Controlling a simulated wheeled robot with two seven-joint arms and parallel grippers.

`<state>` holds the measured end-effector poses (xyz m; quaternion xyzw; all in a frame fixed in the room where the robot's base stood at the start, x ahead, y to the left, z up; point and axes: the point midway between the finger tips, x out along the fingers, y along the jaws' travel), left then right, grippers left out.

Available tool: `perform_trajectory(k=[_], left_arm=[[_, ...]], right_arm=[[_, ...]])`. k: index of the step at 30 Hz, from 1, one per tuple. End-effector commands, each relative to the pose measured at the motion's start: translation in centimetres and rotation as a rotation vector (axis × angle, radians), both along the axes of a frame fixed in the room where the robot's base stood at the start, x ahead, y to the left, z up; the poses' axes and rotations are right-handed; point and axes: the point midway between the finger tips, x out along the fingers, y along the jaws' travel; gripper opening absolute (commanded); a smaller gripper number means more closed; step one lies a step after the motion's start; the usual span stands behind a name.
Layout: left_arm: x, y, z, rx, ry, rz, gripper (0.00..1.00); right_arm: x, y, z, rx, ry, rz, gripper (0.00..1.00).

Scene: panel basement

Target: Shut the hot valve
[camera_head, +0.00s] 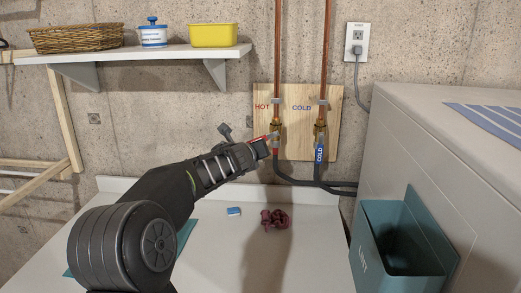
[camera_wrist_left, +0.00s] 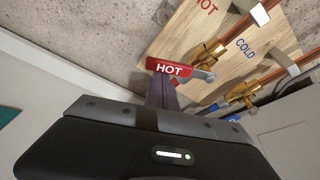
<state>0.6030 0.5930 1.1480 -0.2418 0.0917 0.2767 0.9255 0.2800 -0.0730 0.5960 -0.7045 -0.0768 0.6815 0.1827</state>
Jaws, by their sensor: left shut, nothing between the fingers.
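The hot valve is a brass body (camera_head: 276,128) on the left copper pipe, below the red word HOT on a wooden board. Its red lever (camera_head: 261,138) juts out to the left, across the pipe's line. In the left wrist view the lever (camera_wrist_left: 170,68) reads HOT, and the brass body (camera_wrist_left: 207,55) is right of it. My left gripper (camera_head: 266,147) is shut and empty, with its fingertips (camera_wrist_left: 162,88) close at the lever's lower side; I cannot tell whether they touch. The right gripper is not in view.
The cold valve's blue lever (camera_head: 319,150) hangs along its pipe to the right. A white shelf (camera_head: 150,54) is above left. A blue sponge (camera_head: 233,211) and a dark red cloth (camera_head: 275,219) lie on the white top below. A teal bin (camera_head: 385,245) stands right.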

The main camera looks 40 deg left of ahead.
Motion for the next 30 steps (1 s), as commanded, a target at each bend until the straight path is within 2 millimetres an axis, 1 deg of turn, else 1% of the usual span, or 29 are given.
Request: perform_trajectory(k=[1, 3, 9, 15, 21, 30], left_arm=[[-0.1, 0.2, 0.8, 0.036, 0.025, 0.0, 0.0], [-0.2, 0.3, 1.1, 0.087, 0.064, 0.0, 0.0], [-0.5, 0.7, 2.0, 0.216, 0.162, 0.0, 0.0], [-0.6, 0.8, 2.6, 0.303, 0.227, -0.001, 0.0], [-0.6, 0.9, 2.8, 0.344, 0.258, -0.002, 0.0], [-0.7, 0.9, 2.8, 0.352, 0.264, -0.002, 0.0]], right_arm=[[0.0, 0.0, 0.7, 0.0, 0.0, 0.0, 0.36], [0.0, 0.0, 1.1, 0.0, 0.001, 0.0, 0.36], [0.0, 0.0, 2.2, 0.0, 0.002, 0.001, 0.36], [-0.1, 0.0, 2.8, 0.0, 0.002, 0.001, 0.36], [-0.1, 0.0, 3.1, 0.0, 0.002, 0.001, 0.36], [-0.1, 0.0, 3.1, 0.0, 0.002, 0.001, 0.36]])
